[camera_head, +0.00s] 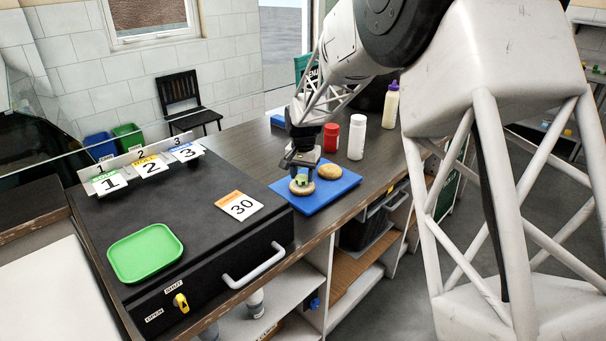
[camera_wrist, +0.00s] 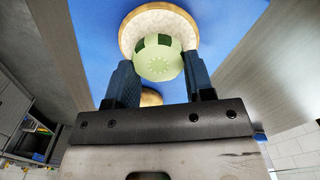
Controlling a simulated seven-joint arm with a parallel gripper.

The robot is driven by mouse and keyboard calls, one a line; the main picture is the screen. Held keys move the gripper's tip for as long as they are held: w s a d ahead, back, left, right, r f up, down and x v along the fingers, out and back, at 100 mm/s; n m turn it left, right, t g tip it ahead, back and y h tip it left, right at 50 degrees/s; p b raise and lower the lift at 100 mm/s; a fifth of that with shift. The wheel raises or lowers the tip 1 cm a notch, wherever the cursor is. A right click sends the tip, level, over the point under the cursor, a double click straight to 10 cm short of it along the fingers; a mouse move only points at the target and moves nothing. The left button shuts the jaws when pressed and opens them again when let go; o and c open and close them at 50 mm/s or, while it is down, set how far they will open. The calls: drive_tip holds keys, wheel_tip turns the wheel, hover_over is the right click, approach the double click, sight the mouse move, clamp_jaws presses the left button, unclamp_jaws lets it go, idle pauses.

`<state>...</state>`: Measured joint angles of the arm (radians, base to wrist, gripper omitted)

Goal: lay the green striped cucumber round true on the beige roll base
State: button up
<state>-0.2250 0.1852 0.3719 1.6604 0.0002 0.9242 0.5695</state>
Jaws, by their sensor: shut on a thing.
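The green striped cucumber round (camera_wrist: 158,62) is between the fingertips of my gripper (camera_wrist: 158,80), which is shut on it. In the wrist view the round overlaps the near part of the beige roll base (camera_wrist: 158,17), a pale disc with a tan rim. I cannot tell whether the round touches the base. In the head view my gripper (camera_head: 302,172) is right over the roll base (camera_head: 302,188), with a bit of the green round (camera_head: 302,180) showing between the fingers. The base lies on the blue board (camera_head: 330,190).
A tan roll top (camera_head: 329,172) lies on the board behind and right of the base. A green tray (camera_head: 145,253) and a "30" card (camera_head: 239,205) lie on the black surface at left.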

drive_tip(key=shift+f, duration=0.6)
idle(0.3)
drive_tip(key=o, duration=1)
drive_tip(key=shift+r, duration=0.1)
drive_tip(key=shift+r, duration=3.8)
drive_tip(key=shift+s, duration=0.1)
